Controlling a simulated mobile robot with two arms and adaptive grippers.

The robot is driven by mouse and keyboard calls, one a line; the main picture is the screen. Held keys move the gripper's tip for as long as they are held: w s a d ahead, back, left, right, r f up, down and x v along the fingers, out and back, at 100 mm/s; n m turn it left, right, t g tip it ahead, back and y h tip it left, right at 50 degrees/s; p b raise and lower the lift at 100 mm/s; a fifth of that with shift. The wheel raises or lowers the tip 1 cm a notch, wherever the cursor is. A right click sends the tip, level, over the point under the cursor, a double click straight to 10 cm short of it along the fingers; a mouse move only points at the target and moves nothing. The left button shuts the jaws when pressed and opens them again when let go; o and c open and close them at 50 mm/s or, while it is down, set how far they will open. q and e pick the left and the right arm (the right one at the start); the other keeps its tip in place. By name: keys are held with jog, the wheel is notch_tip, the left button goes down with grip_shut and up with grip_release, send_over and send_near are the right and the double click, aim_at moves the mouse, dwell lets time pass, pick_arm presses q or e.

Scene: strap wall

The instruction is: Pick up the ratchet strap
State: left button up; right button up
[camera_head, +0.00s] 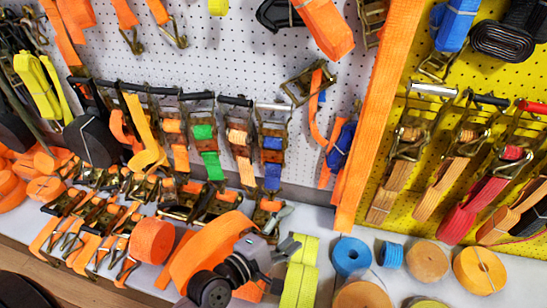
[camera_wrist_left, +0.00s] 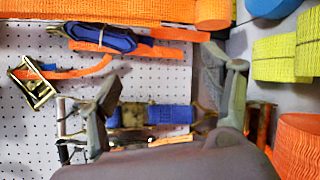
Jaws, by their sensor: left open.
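Several ratchet straps hang in a row on the perforated wall. One with blue webbing (camera_head: 272,176) hangs at the row's right end, and blue webbing (camera_wrist_left: 172,114) shows between my fingers in the left wrist view. Its metal ratchet (camera_wrist_left: 131,115) is partly hidden there. My left gripper (camera_head: 287,229) is low at the shelf, below that strap in the head view. It also shows in the left wrist view (camera_wrist_left: 168,92), with its fingers apart and nothing clearly gripped. Whether the fingers touch the strap cannot be told. My right gripper is not in view.
A white shelf (camera_head: 325,226) runs below, with rolled orange webbing (camera_head: 153,240), yellow rolls (camera_head: 301,270) and a blue roll (camera_head: 351,255) close by. A long orange strap (camera_head: 381,100) hangs right of the gripper. A yellow board with more straps stands at the right.

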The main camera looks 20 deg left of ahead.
pick_arm(q)
jog(key=w+a+r+n+t+y, duration=0.2)
jog(key=w+a+n+t, duration=0.1)
jog(key=n, duration=0.6)
jog(key=n+t+y, duration=0.3)
jog(key=n+y, duration=0.3)
jog(key=n, duration=0.5)
send_near(271, 149)
jog(key=w, duration=0.6)
jog(key=shift+a+r, duration=0.2)
jog(key=shift+r, duration=0.2)
jog(key=w, duration=0.5)
jog(key=shift+w+r, duration=0.1)
jog(key=shift+r, duration=0.3)
jog(key=shift+w, duration=0.3)
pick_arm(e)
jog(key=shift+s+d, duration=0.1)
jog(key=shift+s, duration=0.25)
pick_arm(q)
jog(key=shift+c, duration=0.3)
jog(key=c, duration=1.6)
jog(key=shift+r, duration=0.25)
grip_shut()
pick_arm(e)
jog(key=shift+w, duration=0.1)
